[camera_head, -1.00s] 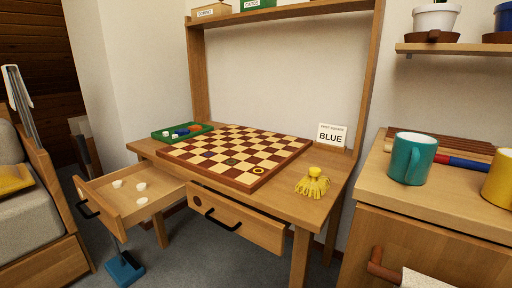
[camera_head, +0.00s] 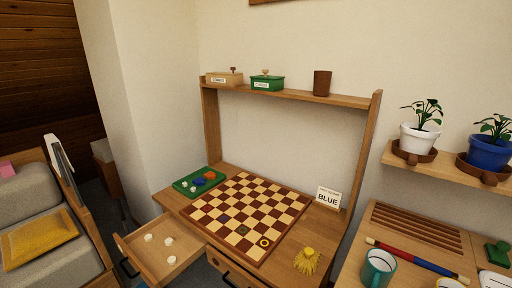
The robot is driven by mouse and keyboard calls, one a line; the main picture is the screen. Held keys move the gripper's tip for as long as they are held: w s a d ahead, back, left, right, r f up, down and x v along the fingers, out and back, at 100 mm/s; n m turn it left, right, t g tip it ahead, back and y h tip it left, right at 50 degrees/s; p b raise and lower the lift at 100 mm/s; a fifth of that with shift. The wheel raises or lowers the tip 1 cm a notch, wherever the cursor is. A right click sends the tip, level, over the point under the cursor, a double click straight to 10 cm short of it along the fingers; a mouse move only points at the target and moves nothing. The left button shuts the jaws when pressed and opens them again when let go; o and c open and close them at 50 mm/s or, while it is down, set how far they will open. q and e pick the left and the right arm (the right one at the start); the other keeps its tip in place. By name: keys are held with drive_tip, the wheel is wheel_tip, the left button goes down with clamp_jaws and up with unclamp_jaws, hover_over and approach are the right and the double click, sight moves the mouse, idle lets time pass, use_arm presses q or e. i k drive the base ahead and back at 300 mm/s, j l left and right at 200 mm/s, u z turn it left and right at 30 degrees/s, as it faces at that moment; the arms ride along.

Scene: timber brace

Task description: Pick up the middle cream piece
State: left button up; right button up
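Several cream pieces lie in the open left drawer (camera_head: 140,250) of the desk. One cream piece (camera_head: 148,238) is toward the left, one (camera_head: 169,241) is in the middle, and one (camera_head: 172,260) is toward the front right. They are small, pale, round discs lying apart from each other. The checkered board (camera_head: 228,204) lies on the desk top. Neither of my grippers shows in the head view.
A green tray (camera_head: 182,188) with small coloured pieces sits at the board's back left. A teal mug (camera_head: 378,268) stands on the right cabinet. A shelf (camera_head: 290,94) spans above the desk.

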sight(169, 242)
drive_tip(key=u, duration=1.3)
